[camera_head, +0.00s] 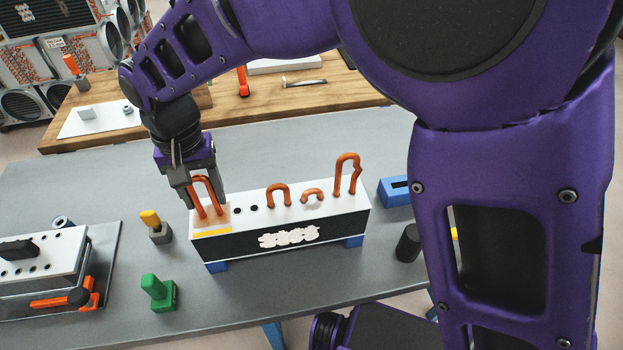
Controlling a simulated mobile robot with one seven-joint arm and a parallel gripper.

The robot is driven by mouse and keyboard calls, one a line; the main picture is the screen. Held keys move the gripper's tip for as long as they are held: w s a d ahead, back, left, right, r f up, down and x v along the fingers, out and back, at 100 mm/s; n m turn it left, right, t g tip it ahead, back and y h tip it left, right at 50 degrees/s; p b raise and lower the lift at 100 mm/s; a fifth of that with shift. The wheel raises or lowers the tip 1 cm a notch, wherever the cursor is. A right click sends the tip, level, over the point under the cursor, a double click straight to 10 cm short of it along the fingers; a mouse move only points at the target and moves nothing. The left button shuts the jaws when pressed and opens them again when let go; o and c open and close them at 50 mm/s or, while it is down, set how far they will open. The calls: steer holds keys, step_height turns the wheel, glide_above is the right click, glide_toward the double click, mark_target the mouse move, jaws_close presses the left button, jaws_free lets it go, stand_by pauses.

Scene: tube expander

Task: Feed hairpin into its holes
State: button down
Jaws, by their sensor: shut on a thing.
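My gripper (207,200) is at the left end of a white-topped block (330,203) with a dark front, and is shut on a copper hairpin (206,193). The hairpin is upright, bend at the top, with its two legs pointing down at the block's left end. I cannot tell whether the leg ends are inside holes. Open dark holes (239,208) show just right of it.
A white-topped fixture with holes (66,248) and an orange lever stands at left. A yellow-topped piece (152,220), a green piece (160,292), a black cylinder (408,243) and a blue block (395,191) stand around the block. A wooden bench (330,88) lies behind.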

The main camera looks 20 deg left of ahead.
mark_target(194, 175)
steer(key=shift+f, duration=0.1)
steer(key=shift+c, duration=0.8)
jaws_free()
steer(key=shift+o, duration=0.3)
steer(key=shift+o, duration=0.5)
steer(key=shift+r, duration=3.45)
steer(key=shift+w, duration=0.1)
